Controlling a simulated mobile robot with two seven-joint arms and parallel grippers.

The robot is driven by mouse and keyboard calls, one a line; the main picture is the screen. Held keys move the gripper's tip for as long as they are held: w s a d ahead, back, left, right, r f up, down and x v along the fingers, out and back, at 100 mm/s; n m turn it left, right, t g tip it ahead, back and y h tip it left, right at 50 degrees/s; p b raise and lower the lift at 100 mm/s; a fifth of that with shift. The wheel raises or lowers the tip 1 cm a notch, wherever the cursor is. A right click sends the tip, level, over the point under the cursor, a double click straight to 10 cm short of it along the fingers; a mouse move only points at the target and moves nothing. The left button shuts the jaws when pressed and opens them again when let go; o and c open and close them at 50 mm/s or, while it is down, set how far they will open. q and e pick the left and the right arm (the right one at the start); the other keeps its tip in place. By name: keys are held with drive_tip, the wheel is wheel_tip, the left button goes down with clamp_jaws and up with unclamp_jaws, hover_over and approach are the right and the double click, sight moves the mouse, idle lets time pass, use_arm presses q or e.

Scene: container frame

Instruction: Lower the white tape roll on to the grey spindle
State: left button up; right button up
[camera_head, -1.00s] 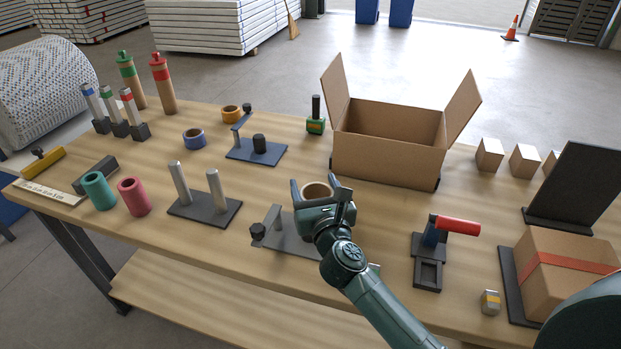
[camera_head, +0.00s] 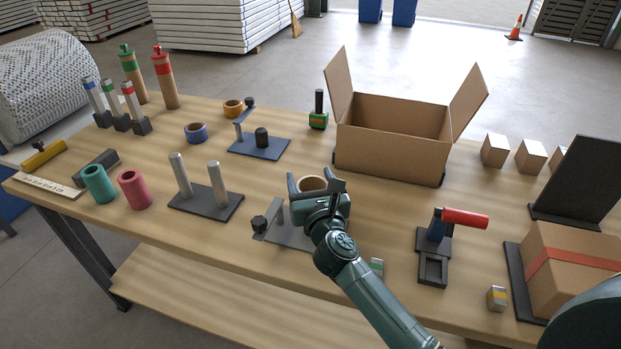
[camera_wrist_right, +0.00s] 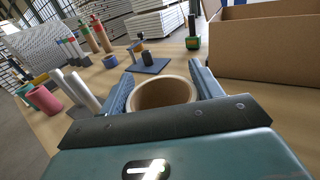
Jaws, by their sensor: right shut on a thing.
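The white tape roll (camera_head: 312,180), with a tan core, is held in my right gripper (camera_head: 317,190), whose fingers lie on either side of it. In the right wrist view the roll (camera_wrist_right: 163,93) sits between the two fingers (camera_wrist_right: 161,85), its open bore showing. Below and behind the gripper is a grey base plate (camera_head: 290,236) with an upright bracket and a black knob (camera_head: 259,223). The grey spindle cannot be made out; the gripper and roll cover that part of the plate. The gap between roll and spindle cannot be judged. My left gripper is out of view.
A two-post stand (camera_head: 206,200) is left of the grey plate. A dark plate with a black spindle (camera_head: 262,138) stands behind. The open cardboard box (camera_head: 388,150) is behind right.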

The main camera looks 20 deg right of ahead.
drive_tip(key=shift+f+b, duration=0.95)
drive_tip(key=shift+f, duration=0.45)
drive_tip(key=shift+f+b, duration=0.95)
drive_tip(key=shift+f, duration=0.25)
drive_tip(key=shift+f+b, duration=0.75)
drive_tip(key=shift+f, duration=0.1)
drive_tip(key=shift+f+b, duration=0.55)
drive_tip(key=shift+f, duration=0.1)
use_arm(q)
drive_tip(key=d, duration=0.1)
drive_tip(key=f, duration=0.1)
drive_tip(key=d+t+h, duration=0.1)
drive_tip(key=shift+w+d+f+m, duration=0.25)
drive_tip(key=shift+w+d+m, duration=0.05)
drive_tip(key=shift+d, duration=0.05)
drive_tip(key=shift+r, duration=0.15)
use_arm(e)
drive_tip(key=o, duration=0.7)
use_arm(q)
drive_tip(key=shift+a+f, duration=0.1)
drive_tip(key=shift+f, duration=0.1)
use_arm(e)
drive_tip(key=o, duration=0.4)
drive_tip(key=shift+c, duration=0.2)
